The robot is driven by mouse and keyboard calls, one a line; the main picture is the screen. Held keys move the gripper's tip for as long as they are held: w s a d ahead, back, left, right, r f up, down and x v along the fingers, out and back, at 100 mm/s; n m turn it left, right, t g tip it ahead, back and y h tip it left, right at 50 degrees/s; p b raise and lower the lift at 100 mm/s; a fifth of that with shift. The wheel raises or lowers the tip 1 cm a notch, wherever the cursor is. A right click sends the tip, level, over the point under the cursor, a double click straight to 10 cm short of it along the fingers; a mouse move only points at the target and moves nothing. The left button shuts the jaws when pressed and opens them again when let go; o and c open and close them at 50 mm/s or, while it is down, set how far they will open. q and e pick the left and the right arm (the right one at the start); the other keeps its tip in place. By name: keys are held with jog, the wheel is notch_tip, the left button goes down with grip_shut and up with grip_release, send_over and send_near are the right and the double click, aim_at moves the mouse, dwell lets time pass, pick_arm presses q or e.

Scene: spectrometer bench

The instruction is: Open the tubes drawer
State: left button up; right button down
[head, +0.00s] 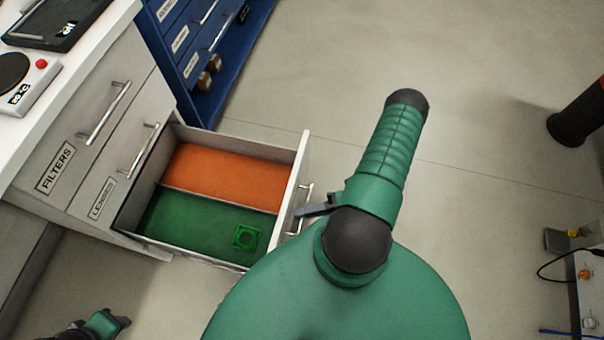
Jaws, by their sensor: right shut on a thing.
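A drawer (170,195) stands pulled out from the cabinet, below the FILTERS and LENSES drawers; its front faces away, so I cannot read its label. Inside are an orange section (225,175) and a green section (190,222), with a small green square piece (247,237) in the green one. My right gripper (306,210) is shut on the drawer's handle (304,192) at its outer front; my own arm partly covers it. My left gripper (118,322) is low at the left, apart from the cabinet; its fingers are too unclear to judge.
The FILTERS drawer (88,125) and LENSES drawer (128,178) are closed. A white worktop holds a device with a red button (38,72). A blue cabinet (190,50) stands behind. Open floor (480,110) lies to the right, with a white bench (592,280) at the right edge.

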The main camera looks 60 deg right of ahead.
jog(key=shift+s+f, duration=0.1)
jog(key=shift+f, duration=0.1)
jog(key=c, duration=1.5)
grip_release()
jog(key=shift+d+r, duration=0.1)
jog(key=p+v, duration=0.1)
jog(key=v, duration=1.5)
jog(key=shift+s+d+r, duration=0.15)
jog(key=shift+s+d, duration=0.1)
